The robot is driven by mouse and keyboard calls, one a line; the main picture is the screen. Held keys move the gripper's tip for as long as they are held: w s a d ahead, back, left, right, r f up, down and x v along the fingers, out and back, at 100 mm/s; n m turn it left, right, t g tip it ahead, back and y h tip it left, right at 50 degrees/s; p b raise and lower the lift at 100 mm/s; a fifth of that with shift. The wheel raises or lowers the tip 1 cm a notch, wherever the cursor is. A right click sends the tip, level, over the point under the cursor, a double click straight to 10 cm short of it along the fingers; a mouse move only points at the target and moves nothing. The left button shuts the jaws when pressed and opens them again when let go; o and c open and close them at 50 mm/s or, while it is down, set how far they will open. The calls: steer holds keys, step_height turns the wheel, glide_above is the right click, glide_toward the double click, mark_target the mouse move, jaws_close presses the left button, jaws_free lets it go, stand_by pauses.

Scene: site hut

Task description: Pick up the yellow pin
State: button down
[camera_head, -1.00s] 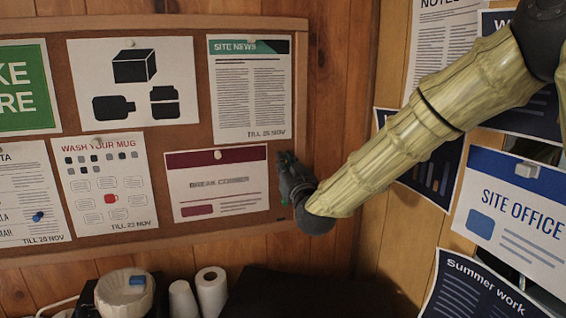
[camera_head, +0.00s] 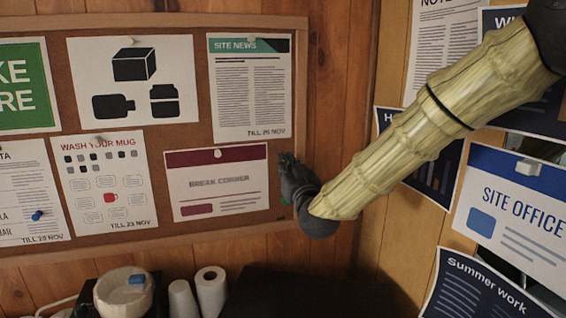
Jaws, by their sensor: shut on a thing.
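My gripper (camera_head: 285,164) is at the right edge of the cork board (camera_head: 205,138), just right of the "Break Corner" sheet (camera_head: 217,183). It is dark with green bits at the fingertips and is seen small and from behind. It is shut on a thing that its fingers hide. I cannot make out a yellow pin anywhere in view. I cannot tell whether the fingertips touch the board.
Sheets with pale pins cover the board, and a blue pin (camera_head: 37,215) is at lower left. A poster-covered wall is on the right.

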steer(key=shift+r+b+v, duration=0.15)
steer(key=shift+b+v, duration=0.1)
steer(key=shift+v, duration=0.45)
steer(key=shift+r+b+v, duration=0.1)
steer(key=shift+b+v, duration=0.1)
steer(key=shift+v, duration=0.45)
steer(key=shift+s, duration=0.15)
steer(key=shift+s+d, duration=0.1)
steer(key=shift+s+d+r, duration=0.25)
steer(key=shift+s+r, duration=0.2)
steer(key=shift+s, duration=0.3)
steer(key=shift+s+d+r, duration=0.25)
steer(key=shift+s+r, duration=0.2)
steer(key=shift+s, duration=0.35)
steer(key=shift+s+d+r, duration=0.25)
steer(key=shift+s+r, duration=0.2)
steer(key=shift+s, duration=0.3)
